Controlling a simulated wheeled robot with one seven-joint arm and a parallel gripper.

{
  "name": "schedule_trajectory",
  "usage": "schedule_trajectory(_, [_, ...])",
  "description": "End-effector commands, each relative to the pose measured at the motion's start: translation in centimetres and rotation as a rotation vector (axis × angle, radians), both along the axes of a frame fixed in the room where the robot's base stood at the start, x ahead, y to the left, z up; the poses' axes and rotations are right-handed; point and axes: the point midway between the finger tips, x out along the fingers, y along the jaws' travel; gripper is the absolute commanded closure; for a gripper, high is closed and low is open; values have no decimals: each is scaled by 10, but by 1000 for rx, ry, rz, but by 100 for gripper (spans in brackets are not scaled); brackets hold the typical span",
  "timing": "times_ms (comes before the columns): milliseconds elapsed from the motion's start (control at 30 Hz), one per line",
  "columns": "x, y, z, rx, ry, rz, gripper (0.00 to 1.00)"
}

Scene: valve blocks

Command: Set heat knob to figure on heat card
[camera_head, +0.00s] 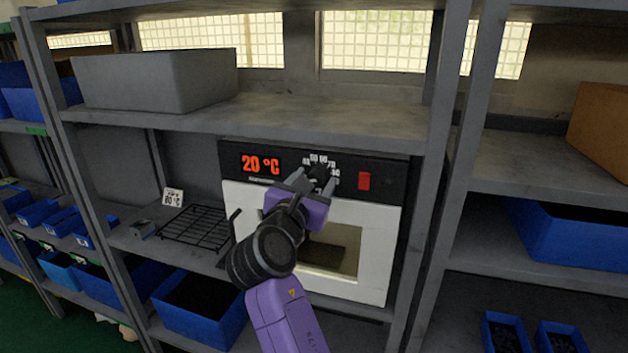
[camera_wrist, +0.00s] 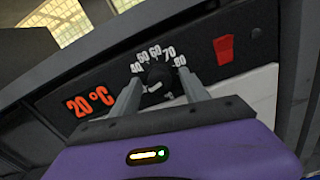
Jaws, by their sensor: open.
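The white oven (camera_head: 375,245) stands on the middle shelf, with a black control panel (camera_head: 386,168). Its red display (camera_head: 261,164) reads 20 °C. The black heat knob (camera_head: 319,172) sits on the panel within an arc of figures; the wrist view shows the knob (camera_wrist: 156,78) and figures from about 40 to 80. The heat card (camera_head: 172,197) is a small white card at the left of the shelf and appears to read 80 °C, though it is small. My gripper (camera_head: 315,180) is open, its fingers either side of the knob in the wrist view (camera_wrist: 163,88); contact cannot be told.
A red switch (camera_head: 364,181) is right of the knob. A black wire rack (camera_head: 197,228) lies left of the oven. A grey bin (camera_head: 155,80) is on the shelf above. Shelf posts (camera_head: 440,200) stand close on the right.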

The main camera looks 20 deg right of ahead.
Motion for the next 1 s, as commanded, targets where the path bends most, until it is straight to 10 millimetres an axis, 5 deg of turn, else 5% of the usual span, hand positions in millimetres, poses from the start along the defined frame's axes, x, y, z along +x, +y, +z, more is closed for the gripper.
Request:
schedule_trajectory(233, [1, -1, 0, 1, -1, 0, 46])
schedule_trajectory(533, [1, -1, 0, 0, -2, 1, 100])
schedule_trajectory(1000, [1, -1, 0, 85, -63, 0, 100])
